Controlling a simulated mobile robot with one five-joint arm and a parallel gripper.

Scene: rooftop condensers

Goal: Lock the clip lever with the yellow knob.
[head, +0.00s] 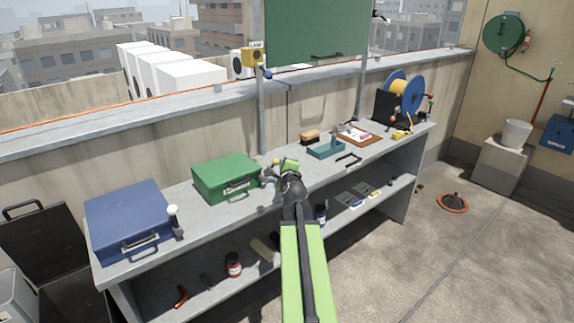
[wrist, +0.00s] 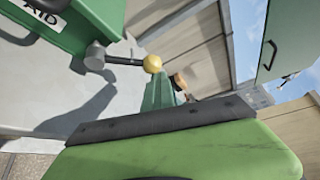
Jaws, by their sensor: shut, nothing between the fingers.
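The yellow knob (wrist: 152,64) tops a short dark lever (wrist: 124,61) on the side of the green case (wrist: 75,22), whose printed letters partly show in the wrist view. In the head view the yellow knob (head: 275,161) is small, just right of the green case (head: 226,176) on the workbench. My gripper (head: 289,164) is right of the knob in the head view. The lever's base is partly hidden.
A blue case (head: 128,219) with a white-knobbed lever (head: 173,217) stands left on the workbench (head: 190,222). A teal tray (head: 326,149), a brush (head: 310,136), a clipboard (head: 358,135) and a cable reel (head: 404,92) are to the right. A concrete wall runs behind.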

